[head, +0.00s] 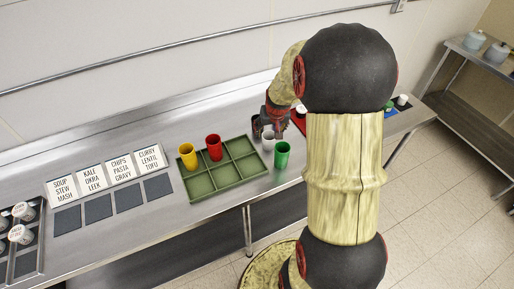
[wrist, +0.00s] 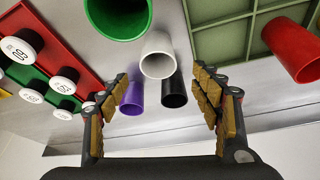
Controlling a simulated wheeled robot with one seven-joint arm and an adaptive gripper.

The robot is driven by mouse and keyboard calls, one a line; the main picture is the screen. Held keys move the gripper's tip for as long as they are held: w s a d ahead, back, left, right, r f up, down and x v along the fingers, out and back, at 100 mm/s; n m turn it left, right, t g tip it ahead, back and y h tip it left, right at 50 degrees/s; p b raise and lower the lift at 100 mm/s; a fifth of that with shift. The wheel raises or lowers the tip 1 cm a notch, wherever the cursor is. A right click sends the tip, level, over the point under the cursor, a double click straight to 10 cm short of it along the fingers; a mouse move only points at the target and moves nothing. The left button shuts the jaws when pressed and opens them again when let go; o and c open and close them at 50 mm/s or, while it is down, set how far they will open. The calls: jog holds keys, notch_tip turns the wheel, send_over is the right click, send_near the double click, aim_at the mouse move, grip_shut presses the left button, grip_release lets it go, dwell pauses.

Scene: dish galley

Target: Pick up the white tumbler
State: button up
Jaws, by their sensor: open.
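The white tumbler (wrist: 157,55) stands on the metal counter in the upper middle of the wrist view, just beyond the gap between my fingertips. In the head view the white tumbler (head: 268,141) shows beside the green tray, partly crowded by its neighbours. My gripper (wrist: 165,98) is open and empty, with a padded finger on each side of the picture. A green tumbler (head: 282,155) stands close to the white one. Black (wrist: 174,92) and purple (wrist: 132,97) tumblers stand right behind it.
A green compartment tray (head: 222,184) holds yellow (head: 187,156) and red (head: 214,147) tumblers. A red tray (wrist: 82,42) with white-lidded containers lies left in the wrist view. Label cards (head: 92,175) and dark squares (head: 98,208) line the counter at left.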

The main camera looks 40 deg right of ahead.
aim_at(269, 137)
jog(key=x, duration=0.2)
jog(key=b+x, duration=0.1)
jog(key=x, duration=0.3)
jog(key=shift+s+d+f, duration=0.1)
jog(key=shift+s+f, duration=0.1)
jog(key=shift+f, duration=0.3)
jog(key=shift+w+d+f, duration=0.1)
jog(key=shift+w+f, duration=0.1)
jog(key=shift+f, duration=0.1)
jog(key=shift+c, duration=0.2)
jog(key=c, duration=1.1)
jog(key=shift+c, duration=0.7)
